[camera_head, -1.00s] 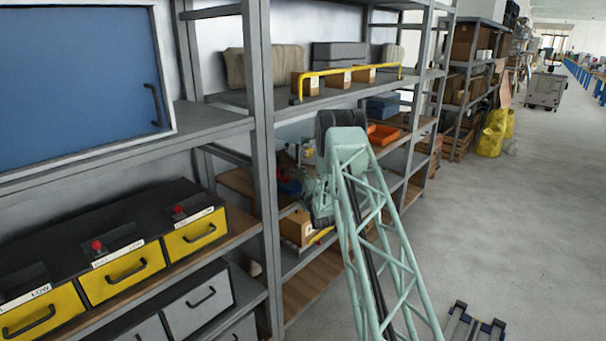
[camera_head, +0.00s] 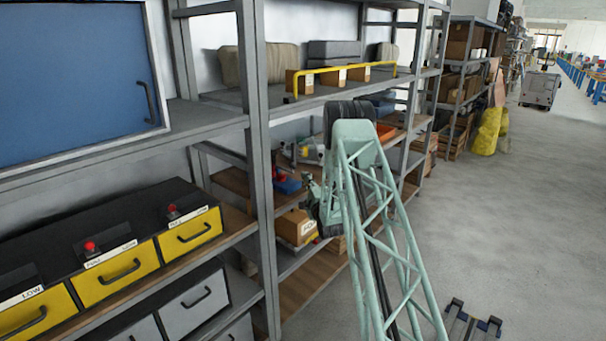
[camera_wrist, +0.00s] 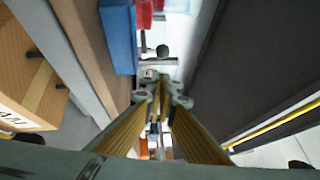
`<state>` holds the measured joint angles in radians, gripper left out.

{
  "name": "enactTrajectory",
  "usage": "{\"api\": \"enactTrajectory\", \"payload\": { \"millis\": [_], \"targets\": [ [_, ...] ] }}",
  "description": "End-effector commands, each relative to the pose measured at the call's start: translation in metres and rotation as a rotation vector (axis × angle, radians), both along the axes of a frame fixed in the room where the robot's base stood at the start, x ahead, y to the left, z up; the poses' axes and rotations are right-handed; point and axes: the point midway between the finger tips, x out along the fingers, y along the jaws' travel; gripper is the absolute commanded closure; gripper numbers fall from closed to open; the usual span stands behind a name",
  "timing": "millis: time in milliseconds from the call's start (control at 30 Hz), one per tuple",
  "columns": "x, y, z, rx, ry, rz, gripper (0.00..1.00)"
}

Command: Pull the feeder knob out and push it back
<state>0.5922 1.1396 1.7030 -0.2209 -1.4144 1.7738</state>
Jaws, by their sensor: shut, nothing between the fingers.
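A dark round knob (camera_wrist: 162,50), which looks like the feeder knob, shows in the wrist view just beyond my fingertips, in front of a pale fitting. My gripper (camera_wrist: 162,92) is shut and empty, its tips pointing towards the knob with a small gap in the picture. I cannot tell the true distance. In the head view my gripper (camera_head: 311,188) is at the open shelf bay, above and beside a cardboard box; the knob cannot be made out there.
A blue block (camera_wrist: 118,36) with red parts stands left of the knob. A labelled cardboard box (camera_head: 296,227) sits on the lower shelf. A grey shelf post (camera_head: 258,170) stands left of my gripper. A dark panel (camera_wrist: 255,70) runs close on the right in the wrist view.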

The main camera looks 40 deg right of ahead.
Motion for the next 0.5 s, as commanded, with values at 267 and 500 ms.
{"api": "enactTrajectory", "payload": {
  "millis": [267,500],
  "targets": [
    [-0.038,0.013,-0.006,0.002,0.002,-0.003,1.00],
    [-0.057,0.021,-0.009,0.001,0.001,-0.002,1.00]
  ]
}}
